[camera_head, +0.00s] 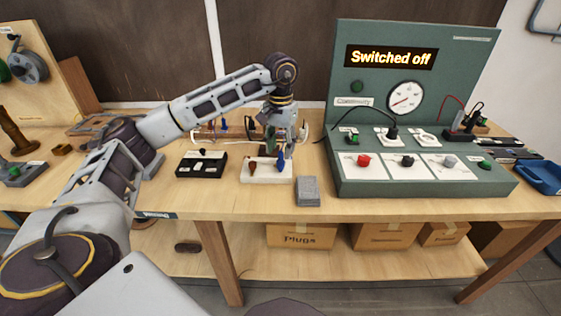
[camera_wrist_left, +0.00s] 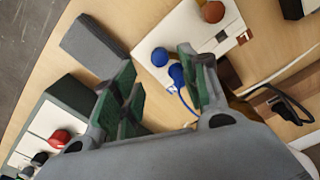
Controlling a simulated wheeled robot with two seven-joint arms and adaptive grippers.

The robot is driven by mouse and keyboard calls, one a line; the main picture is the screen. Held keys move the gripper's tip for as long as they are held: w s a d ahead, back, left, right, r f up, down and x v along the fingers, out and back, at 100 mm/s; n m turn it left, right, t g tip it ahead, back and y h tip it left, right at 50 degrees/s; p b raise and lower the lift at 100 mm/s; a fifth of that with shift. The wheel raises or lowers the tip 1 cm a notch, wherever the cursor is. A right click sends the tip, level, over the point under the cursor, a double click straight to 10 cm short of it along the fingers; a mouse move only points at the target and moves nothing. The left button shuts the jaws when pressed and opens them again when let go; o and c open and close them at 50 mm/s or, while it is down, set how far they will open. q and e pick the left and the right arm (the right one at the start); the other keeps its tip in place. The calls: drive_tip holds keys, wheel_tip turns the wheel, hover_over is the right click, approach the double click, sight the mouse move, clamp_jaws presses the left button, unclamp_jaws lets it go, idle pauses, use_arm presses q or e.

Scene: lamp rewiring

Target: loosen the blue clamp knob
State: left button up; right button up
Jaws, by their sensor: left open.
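The blue clamp knob (camera_head: 281,161) stands on the right of a small white block (camera_head: 256,179) on the bench. A red-brown knob (camera_head: 252,168) stands on the same block and shows in the left wrist view (camera_wrist_left: 212,11). My left gripper (camera_head: 278,140) points down just above and behind the block. In the left wrist view my left gripper's fingers (camera_wrist_left: 156,60) are open, with the blue knob appearing between their tips. I cannot tell whether they touch it. My right gripper is out of view.
A grey block (camera_head: 307,191) lies right of the white block. A black box (camera_head: 201,164) stands to its left. The green test panel (camera_head: 425,110) reads "Switched off" and stands close on the right. Wires and a rack lie behind the gripper. The bench front edge is clear.

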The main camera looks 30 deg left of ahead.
sight(281, 162)
use_arm(q)
wheel_tip(281, 162, down, 4)
drive_tip(key=shift+f, duration=0.85)
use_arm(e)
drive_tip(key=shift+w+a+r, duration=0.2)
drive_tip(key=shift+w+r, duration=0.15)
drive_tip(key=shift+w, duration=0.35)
use_arm(q)
drive_tip(key=shift+c, duration=0.4)
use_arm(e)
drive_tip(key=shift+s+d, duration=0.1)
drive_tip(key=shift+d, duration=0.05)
use_arm(q)
drive_tip(key=shift+c, duration=1.3)
clamp_jaws()
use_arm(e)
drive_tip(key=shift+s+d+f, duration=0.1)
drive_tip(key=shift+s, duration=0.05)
